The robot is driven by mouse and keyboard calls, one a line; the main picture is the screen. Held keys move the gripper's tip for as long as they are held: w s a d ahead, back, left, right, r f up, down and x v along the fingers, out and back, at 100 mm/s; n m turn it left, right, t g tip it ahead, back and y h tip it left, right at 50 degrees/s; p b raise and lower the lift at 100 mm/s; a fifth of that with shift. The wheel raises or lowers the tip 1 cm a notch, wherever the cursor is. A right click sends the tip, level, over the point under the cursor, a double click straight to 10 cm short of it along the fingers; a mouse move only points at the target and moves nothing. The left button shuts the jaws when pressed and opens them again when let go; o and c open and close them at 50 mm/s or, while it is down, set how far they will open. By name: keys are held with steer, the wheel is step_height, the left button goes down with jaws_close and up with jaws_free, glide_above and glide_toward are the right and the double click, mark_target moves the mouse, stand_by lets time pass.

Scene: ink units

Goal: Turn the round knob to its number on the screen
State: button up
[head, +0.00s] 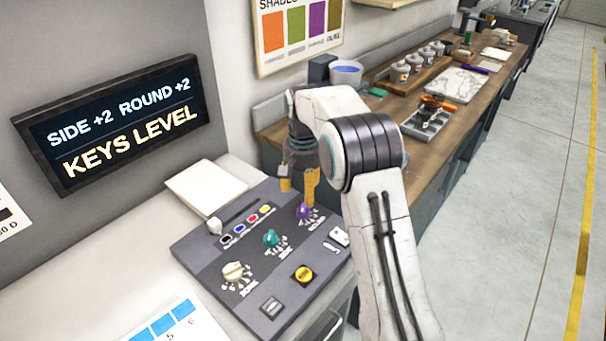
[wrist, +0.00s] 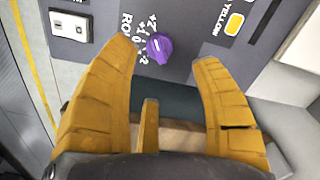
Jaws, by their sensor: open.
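The screen (head: 115,122) on the wall reads "SIDE +2 ROUND +2" and "KEYS LEVEL". The purple round knob (head: 303,210) sits at the far right part of the grey console (head: 205,243). In the wrist view the purple knob (wrist: 159,48) stands beside a scale from +2 to -2 and a partly hidden label starting "RO". Its pointer is too small to read surely. My gripper (head: 298,188) is open above the knob, fingers pointing down. In the wrist view the knob appears between the open fingertips (wrist: 165,53), with gaps on both sides. I see no contact.
The console also has a teal knob (head: 271,238), a cream knob (head: 235,272), a slider (head: 214,226), a row of coloured keys, a yellow button (head: 303,274) and rocker switches. A pale pad (head: 206,187) lies behind it. A wooden bench with pots and trays stands beyond.

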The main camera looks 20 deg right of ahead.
steer(key=shift+r, duration=2.5)
steer(key=n, duration=0.4)
glide_above(303, 205)
steer(key=s, duration=0.1)
step_height(303, 205, down, 6)
steer(key=shift+s+r, duration=0.1)
steer(key=shift+s, duration=0.05)
steer(key=shift+n+g, duration=0.4)
steer(key=s, duration=0.2)
steer(key=s+f, duration=0.1)
steer(key=s, duration=0.1)
steer(key=s+f, duration=0.1)
steer(key=s, duration=0.2)
steer(key=s+r+t, duration=0.2)
steer(key=s+r, duration=0.3)
steer(key=s, duration=0.7)
steer(key=s+r+t, duration=0.2)
steer(key=s+r, duration=0.4)
steer(key=s, duration=0.6)
steer(key=shift+s+n+t, duration=0.2)
steer(key=shift+n+t, duration=0.1)
steer(key=shift+t, duration=0.1)
